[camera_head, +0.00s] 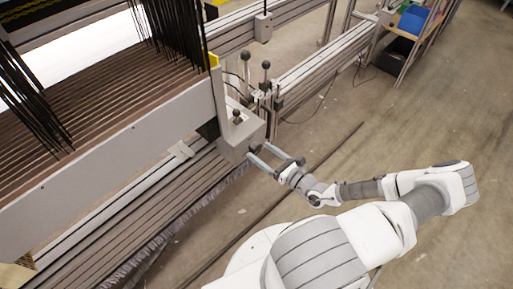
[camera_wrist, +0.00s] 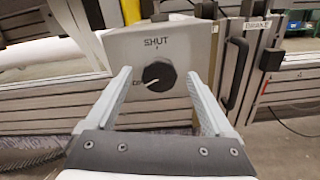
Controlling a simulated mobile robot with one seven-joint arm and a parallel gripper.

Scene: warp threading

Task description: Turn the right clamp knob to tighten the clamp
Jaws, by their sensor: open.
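The right clamp is a grey box (camera_head: 243,136) at the end of the loom beam, in the middle of the head view. Its round black knob (camera_wrist: 159,76) shows in the wrist view on the box's front face, under the word SHUT. A pale mark on the knob points lower left, towards a second label partly hidden by my left finger. My gripper (camera_head: 260,151) is open in front of the box. In the wrist view its fingers stand left and right of the knob, apart from it. How far the fingertips are from the face is hard to tell.
A black ball-topped lever (camera_head: 237,117) stands on top of the box. A dark upright handle (camera_wrist: 234,72) is right of the box in the wrist view. Dark warp rods (camera_head: 168,35) fill the upper left. The floor at right (camera_head: 420,115) is mostly clear.

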